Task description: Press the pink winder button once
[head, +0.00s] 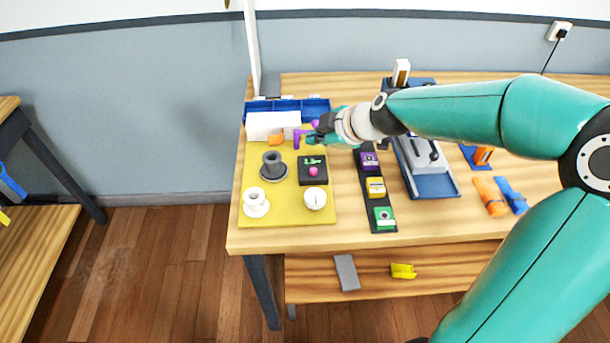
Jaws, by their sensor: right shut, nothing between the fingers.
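The pink winder button (313,171) is a small round knob on a black box (311,181) with a green marking on its top. The box stands on a yellow mat (290,213) at the left of the table. My right gripper (308,136) reaches in from the right and is shut and empty. In the picture it sits above and behind the black box, close to a purple piece (297,139). I cannot tell if it touches that piece. My left gripper is not in view.
The mat also holds a dark spool (272,167), a white spool (256,203) and a white round dial (315,198). A blue tray (316,108) and white box stand behind. A black strip (375,205) with coloured blocks lies right of the mat.

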